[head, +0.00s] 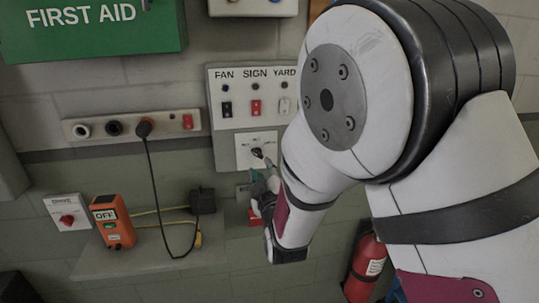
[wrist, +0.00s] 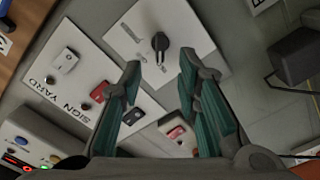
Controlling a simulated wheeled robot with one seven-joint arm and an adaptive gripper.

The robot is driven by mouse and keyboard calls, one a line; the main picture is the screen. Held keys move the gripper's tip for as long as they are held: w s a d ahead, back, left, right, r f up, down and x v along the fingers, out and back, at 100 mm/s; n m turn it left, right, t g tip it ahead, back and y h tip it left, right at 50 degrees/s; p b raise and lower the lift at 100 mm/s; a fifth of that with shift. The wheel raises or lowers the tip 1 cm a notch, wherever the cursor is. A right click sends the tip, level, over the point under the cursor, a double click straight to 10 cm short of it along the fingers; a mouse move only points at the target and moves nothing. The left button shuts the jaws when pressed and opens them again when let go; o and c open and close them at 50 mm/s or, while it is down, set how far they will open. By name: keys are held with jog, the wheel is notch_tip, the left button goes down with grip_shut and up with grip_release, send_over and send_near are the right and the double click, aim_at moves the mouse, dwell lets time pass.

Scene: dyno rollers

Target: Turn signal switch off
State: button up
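The plate's lettering is too small to read. My gripper (wrist: 160,66) is open, with a dark teal-padded finger on each side and nothing visible between them. In the head view my gripper (head: 264,168) is at the plate's lower right, partly hidden by my arm. Whether it touches the knob cannot be told.
The panel has black, red and white rockers. Left are a socket strip (head: 103,127) with a plugged cord, a red DRIVE knob (head: 67,218), an orange OFF meter (head: 113,222) and a black adapter (head: 202,200) on a ledge. A fire extinguisher (head: 366,266) stands lower right.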

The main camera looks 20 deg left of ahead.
aim_at(258, 156)
jog(key=x, duration=0.8)
jog(key=shift+w, duration=0.15)
grip_shut()
